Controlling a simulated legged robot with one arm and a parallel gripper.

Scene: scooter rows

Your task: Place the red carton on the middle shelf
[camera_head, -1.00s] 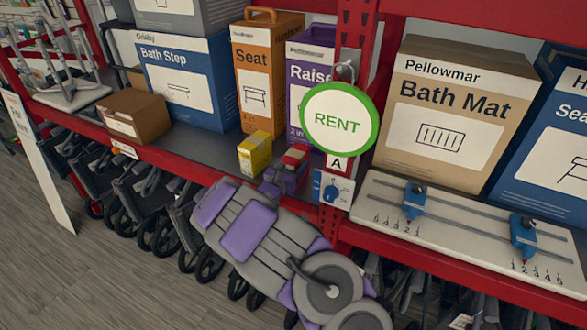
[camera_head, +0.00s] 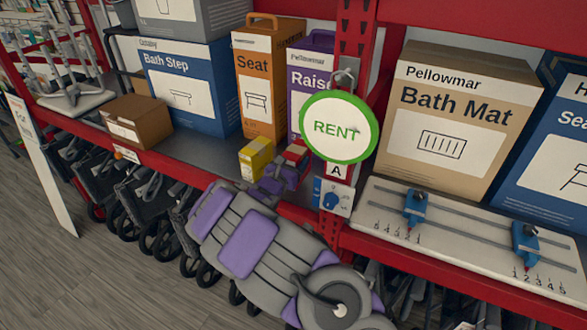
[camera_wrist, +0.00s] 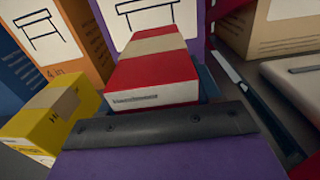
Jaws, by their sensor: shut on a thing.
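The red carton (camera_head: 297,150), with a pale band across its top, is just left of the round RENT sign in the head view. It fills the middle of the wrist view (camera_wrist: 155,78). My gripper (camera_head: 282,174) is shut on it from the near side; dark blue finger parts show beside the carton in the wrist view. The carton is over the front part of the grey shelf (camera_head: 195,152) with the red front beam. I cannot tell whether its underside touches the shelf. The fingers are partly hidden.
A yellow box (camera_head: 257,158) stands close left of the carton. Behind are an orange Seat box (camera_head: 258,75) and a purple Raise box (camera_head: 308,75). The RENT sign (camera_head: 338,127) and red upright (camera_head: 355,45) stand close right. Bare shelf lies left of the yellow box.

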